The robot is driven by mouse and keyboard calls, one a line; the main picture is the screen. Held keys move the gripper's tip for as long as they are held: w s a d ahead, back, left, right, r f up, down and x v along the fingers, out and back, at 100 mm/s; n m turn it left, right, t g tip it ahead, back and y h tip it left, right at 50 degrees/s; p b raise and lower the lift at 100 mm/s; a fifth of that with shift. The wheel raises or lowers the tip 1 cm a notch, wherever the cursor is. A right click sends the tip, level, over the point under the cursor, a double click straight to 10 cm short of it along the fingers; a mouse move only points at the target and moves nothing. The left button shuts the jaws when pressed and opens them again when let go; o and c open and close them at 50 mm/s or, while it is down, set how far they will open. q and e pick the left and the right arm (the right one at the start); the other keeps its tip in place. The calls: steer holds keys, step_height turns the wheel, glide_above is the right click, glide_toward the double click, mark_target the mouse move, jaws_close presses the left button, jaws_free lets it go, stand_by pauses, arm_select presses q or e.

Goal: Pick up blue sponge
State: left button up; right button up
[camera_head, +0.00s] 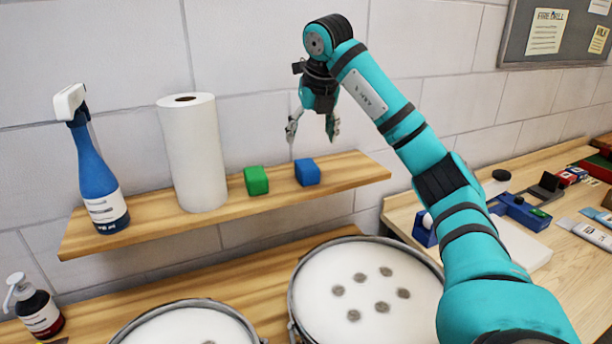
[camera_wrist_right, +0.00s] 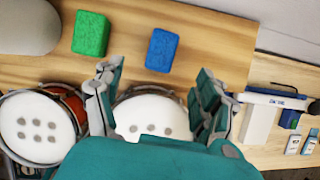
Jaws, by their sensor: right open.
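The blue sponge (camera_head: 307,172) sits on the wooden wall shelf (camera_head: 345,172), to the right of a green sponge (camera_head: 256,181). My right gripper (camera_head: 313,132) is open and empty, above the blue sponge and apart from it. In the right wrist view the blue sponge (camera_wrist_right: 162,50) lies beyond the open fingers (camera_wrist_right: 158,98), roughly centred between them, with the green sponge (camera_wrist_right: 90,34) to its left. My left gripper is not in view.
A paper towel roll (camera_head: 193,150) and a blue spray bottle (camera_head: 98,175) stand on the shelf's left part. Below are drums (camera_head: 365,290) and a pump bottle (camera_head: 36,308). The shelf right of the blue sponge is clear.

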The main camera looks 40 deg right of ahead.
mark_target(307, 164)
steer(key=p+x, duration=0.1)
steer(key=x, duration=0.5)
steer(key=shift+w+d+f, duration=0.1)
steer(key=shift+w, duration=0.1)
steer(key=shift+f, duration=0.4)
steer(key=p+x, duration=0.1)
steer(key=x, duration=0.1)
steer(key=p+x, duration=0.1)
steer(key=x, duration=0.2)
steer(key=shift+s+d, duration=0.15)
steer(key=shift+s, duration=0.1)
steer(key=shift+c, duration=0.6)
steer(key=c, duration=0.8)
steer(key=shift+r, duration=0.1)
steer(key=shift+c, duration=0.2)
